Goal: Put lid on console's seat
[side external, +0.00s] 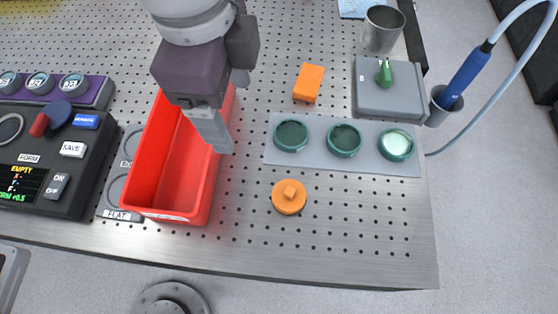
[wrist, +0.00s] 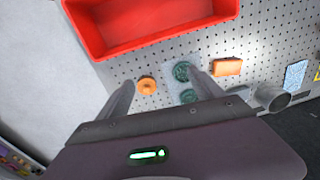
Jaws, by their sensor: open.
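An orange round lid with a small square knob (side external: 289,196) lies on the perforated metal table, right of the red bin; it also shows in the wrist view (wrist: 147,86). The dark console (side external: 85,148) stands at the left with labelled buttons and a small display. A round ringed recess (side external: 9,128) at its left edge, cut by the frame, may be the seat; I cannot tell for certain. My gripper (side external: 231,118) is open and empty, above the red bin's right side and apart from the lid. Its two spread fingers show in the wrist view (wrist: 161,76).
The open red bin (side external: 206,190) stands between console and lid. Behind the lid is a grey plate (side external: 272,154) with three green round holders. An orange block (side external: 308,83), a grey box (side external: 388,101), a metal cup (side external: 382,29) and a blue probe (side external: 465,77) stand further back.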

